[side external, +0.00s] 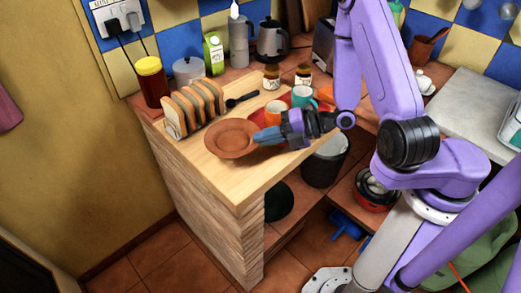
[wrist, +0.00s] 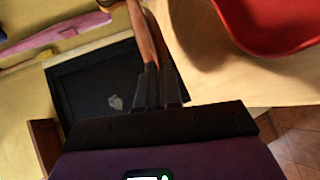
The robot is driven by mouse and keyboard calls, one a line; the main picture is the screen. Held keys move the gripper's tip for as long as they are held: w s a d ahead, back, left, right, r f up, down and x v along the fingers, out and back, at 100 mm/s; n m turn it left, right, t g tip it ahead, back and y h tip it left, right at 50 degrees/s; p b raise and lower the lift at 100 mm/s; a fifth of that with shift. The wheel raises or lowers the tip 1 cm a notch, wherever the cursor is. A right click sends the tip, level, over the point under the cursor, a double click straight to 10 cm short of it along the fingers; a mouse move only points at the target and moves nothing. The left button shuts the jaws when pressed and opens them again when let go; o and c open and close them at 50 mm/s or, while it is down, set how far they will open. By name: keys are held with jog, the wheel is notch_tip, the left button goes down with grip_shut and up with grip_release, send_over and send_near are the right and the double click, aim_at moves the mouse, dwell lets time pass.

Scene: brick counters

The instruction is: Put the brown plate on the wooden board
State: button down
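The brown plate (side external: 230,138) is a round, shallow reddish-brown dish over the front left part of the pale wooden board (side external: 240,182). My gripper (side external: 262,137) reaches in from the right and is shut on the plate's right rim. In the wrist view the plate (wrist: 146,38) shows nearly edge-on, its rim between the two fingers (wrist: 158,88). The side view does not clearly show whether the plate's underside touches the board. Pale wood of the board (wrist: 215,75) also shows in the wrist view.
A toast rack (side external: 193,107) stands behind the plate, with a black spoon (side external: 242,98) beside it. A red tray (side external: 318,103) with orange (side external: 273,112) and teal (side external: 301,95) mugs lies behind my gripper. The board's front strip is clear.

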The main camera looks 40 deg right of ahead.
aim_at(265, 158)
jog(key=shift+f, duration=2.3)
jog(key=c, duration=1.6)
grip_release()
jog(key=shift+s+d, duration=0.1)
jog(key=v, duration=1.1)
jog(key=shift+s+d+r, duration=0.15)
jog(key=shift+s+d, duration=0.05)
jog(key=shift+s, duration=0.05)
